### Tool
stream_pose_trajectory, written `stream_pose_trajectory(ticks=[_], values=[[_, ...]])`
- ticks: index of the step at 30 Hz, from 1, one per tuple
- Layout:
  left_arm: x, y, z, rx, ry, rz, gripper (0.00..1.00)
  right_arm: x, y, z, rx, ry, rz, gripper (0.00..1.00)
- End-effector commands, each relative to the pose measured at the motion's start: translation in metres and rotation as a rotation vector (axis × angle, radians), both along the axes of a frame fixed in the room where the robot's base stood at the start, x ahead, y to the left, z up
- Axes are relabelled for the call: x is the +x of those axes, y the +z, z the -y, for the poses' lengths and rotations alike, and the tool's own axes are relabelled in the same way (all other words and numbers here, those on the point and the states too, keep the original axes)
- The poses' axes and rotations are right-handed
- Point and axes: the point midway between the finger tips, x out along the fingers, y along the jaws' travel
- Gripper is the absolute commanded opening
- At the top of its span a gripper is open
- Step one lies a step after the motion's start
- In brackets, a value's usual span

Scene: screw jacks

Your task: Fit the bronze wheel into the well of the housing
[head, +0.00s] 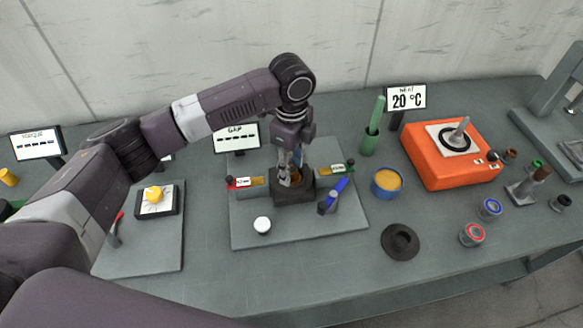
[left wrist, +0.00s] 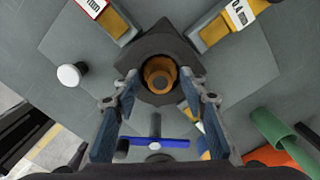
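The dark housing (head: 293,196) stands on a grey plate mid-table; it also shows in the left wrist view (left wrist: 181,50). The bronze wheel (left wrist: 149,82) is a bronze ring around a dark centre. It appears within the round opening of the housing; how deep it sits I cannot tell. In the head view it is mostly hidden behind my fingers. My left gripper (left wrist: 160,78) points down over the housing. My right gripper is not in view.
A red-ended gauge (head: 245,183) and a green-ended gauge (head: 334,171) flank the housing. A blue-handled part (head: 335,194) and a white knob (head: 262,225) stand nearby. A yellow-filled cup (head: 387,184), green holder (head: 370,140), black disc (head: 400,242) and orange heater (head: 440,166) are to the right.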

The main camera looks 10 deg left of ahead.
Motion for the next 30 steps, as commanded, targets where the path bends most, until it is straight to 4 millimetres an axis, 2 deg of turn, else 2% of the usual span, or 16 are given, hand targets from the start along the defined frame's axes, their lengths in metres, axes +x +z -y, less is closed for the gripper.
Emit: stream_pose_trajectory(ticks=[15, 21, 30], values=[[0.001, 0.098, 0.001, -0.002, -0.001, 0.004, 0.39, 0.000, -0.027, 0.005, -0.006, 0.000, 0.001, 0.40], [0.000, 0.114, 0.001, -0.001, -0.001, 0.002, 0.39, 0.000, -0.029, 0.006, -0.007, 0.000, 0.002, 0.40], [0.000, 0.116, 0.001, -0.001, -0.001, 0.001, 0.39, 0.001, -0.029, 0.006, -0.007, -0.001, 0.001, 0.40]])
